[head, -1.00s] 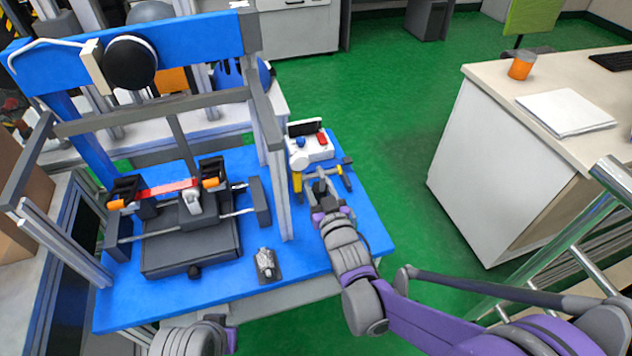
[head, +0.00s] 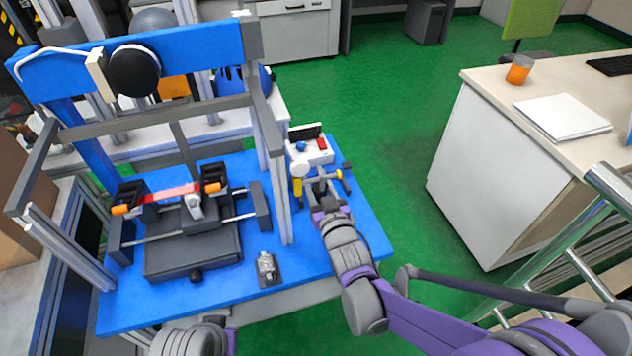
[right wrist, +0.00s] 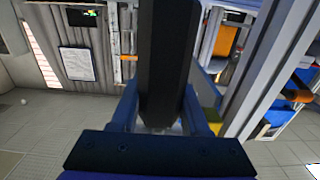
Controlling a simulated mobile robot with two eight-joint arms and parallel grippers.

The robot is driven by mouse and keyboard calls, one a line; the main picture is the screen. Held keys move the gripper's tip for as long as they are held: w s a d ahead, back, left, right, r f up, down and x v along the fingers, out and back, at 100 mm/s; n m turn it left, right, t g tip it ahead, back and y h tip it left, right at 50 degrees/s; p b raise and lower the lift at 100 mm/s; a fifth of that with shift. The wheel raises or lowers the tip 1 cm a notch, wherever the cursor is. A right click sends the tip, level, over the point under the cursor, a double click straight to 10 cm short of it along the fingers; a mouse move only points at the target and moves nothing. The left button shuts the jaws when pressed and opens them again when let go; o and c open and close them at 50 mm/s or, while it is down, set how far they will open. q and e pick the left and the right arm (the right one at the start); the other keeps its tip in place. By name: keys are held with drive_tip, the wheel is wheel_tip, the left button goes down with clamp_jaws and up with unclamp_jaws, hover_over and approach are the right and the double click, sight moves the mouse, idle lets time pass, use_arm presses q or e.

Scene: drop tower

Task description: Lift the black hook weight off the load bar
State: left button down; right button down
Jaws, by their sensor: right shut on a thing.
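My right gripper (head: 322,183) is at the right rear of the blue table, between two yellow-handled or yellow-ended parts. It is shut on a dark, faceted upright thing, which looks like the black hook weight (right wrist: 168,60); this fills the space between the fingers in the right wrist view. In the head view the weight is small and mostly hidden by the gripper. I cannot clearly make out the load bar or whether the weight touches it. My left gripper is not in view; only a grey part of my arm shows at the bottom.
The drop tower's blue beam (head: 200,50) and grey posts stand just left of my right gripper. A white control box (head: 312,152) is close behind it. A small metal part (head: 266,268) lies near the table's front. Green floor (head: 390,150) is open to the right.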

sight(323, 182)
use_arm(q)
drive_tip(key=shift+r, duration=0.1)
use_arm(e)
drive_tip(key=shift+r, duration=0.2)
drive_tip(key=v, duration=0.7)
drive_tip(key=shift+s, duration=0.25)
idle(0.8)
drive_tip(key=shift+d+r, duration=0.1)
drive_tip(key=shift+r, duration=0.05)
